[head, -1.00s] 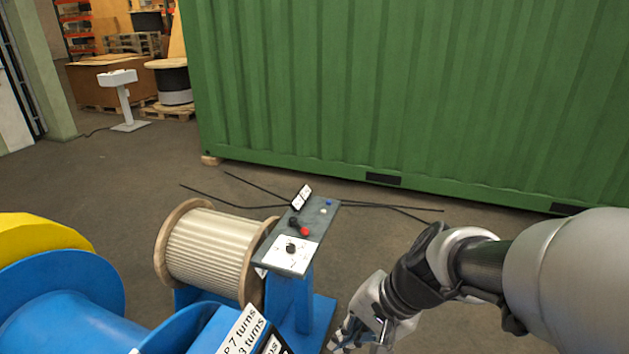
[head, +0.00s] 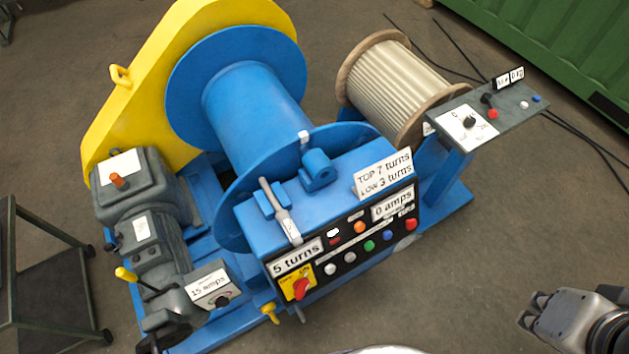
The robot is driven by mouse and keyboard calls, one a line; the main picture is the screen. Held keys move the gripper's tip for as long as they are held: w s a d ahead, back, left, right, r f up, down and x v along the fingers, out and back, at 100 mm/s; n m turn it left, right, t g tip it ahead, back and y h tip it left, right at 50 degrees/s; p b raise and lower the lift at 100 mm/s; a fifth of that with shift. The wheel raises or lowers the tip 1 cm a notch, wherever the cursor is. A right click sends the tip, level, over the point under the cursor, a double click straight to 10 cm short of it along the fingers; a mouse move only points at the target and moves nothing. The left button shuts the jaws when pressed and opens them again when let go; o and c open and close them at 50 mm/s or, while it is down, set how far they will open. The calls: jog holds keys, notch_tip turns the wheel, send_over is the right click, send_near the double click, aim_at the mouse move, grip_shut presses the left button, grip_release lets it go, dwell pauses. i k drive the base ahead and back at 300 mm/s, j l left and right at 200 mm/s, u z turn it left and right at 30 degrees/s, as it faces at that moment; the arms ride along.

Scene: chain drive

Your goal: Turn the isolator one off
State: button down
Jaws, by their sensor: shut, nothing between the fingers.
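A red rotary handle (head: 300,288) on a yellow plate, which looks like an isolator, sits at the lower left of the winch's black control panel (head: 345,257). Small lettering on the plate is too small to read surely, and the handle looks tilted. A black rotary knob (head: 470,122) on a white plate sits on the separate grey pedestal at the right. I cannot tell from the labels which one is isolator one. My gripper (head: 535,312) is at the lower right, shut and empty, above the floor and well to the right of the panel, touching nothing.
The blue winch drum (head: 255,105) and yellow guard (head: 135,95) stand behind the panel. A grey motor (head: 150,235) is at the left. A rope reel (head: 395,85) stands near the pedestal top (head: 515,105). A metal lever (head: 280,210) rises above the panel. Floor at lower right is clear.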

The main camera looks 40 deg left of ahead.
aim_at(301, 286)
jog(key=u, duration=0.45)
jog(key=k+u, duration=0.15)
jog(key=u, duration=0.8)
jog(key=k+j+u, duration=0.1)
jog(key=u, duration=0.35)
jog(key=k+j+z, duration=0.1)
jog(key=k, duration=0.3)
